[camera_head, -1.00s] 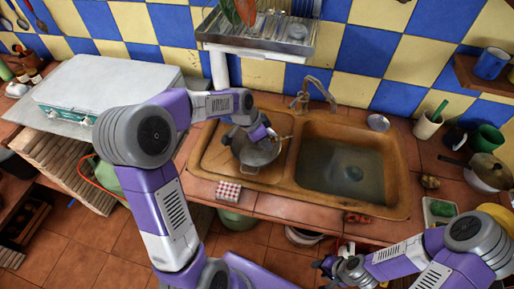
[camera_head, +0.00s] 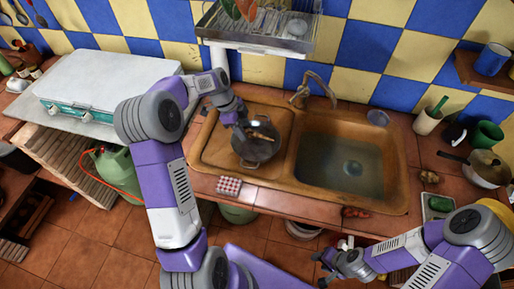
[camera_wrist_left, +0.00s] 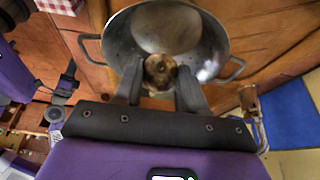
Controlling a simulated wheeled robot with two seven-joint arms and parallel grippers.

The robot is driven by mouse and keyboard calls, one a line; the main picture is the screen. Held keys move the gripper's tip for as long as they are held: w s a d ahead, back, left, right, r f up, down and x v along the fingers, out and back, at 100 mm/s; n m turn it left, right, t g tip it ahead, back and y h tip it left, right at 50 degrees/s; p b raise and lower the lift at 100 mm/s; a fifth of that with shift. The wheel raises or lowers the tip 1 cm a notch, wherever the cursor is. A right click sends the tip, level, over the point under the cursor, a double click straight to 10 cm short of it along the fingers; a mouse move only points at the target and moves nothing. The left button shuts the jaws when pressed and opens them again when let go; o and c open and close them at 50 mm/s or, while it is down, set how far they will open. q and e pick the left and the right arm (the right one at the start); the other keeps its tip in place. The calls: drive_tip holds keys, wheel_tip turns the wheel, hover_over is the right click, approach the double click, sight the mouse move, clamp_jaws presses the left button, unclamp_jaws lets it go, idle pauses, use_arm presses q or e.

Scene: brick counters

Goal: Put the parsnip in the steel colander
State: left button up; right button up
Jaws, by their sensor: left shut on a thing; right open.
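The steel colander (camera_head: 247,158) stands on the left drainboard of the sink; in the left wrist view its bowl (camera_wrist_left: 208,38) opens below the gripper, with a loop handle on each side. My left gripper (camera_head: 252,131) is over the colander. In the left wrist view its fingers (camera_wrist_left: 160,85) are shut on the parsnip (camera_wrist_left: 160,68), seen nearly end-on as a brownish round top. In the head view the parsnip (camera_head: 264,136) shows as a small tan piece over the bowl. I cannot tell whether it touches the colander. My right gripper (camera_head: 334,268) is open, low before the counter.
The sink basin (camera_head: 345,165) is right of the colander. A checked box (camera_head: 229,187) sits at the counter's front edge. The dish rack (camera_head: 258,40) hangs above, behind the gripper. A pan (camera_head: 487,169) and mugs stand at the right; a green stove (camera_head: 85,112) is left.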

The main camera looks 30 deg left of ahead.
use_arm(q)
drive_tip(key=shift+f+b, duration=0.65)
drive_tip(key=shift+f, duration=0.85)
drive_tip(key=shift+r, duration=0.1)
drive_tip(key=o, duration=1.1)
drive_tip(key=p+v, duration=0.1)
drive_tip(key=v, duration=0.6)
drive_tip(key=shift+a+r, duration=0.1)
drive_tip(key=shift+r, duration=0.15)
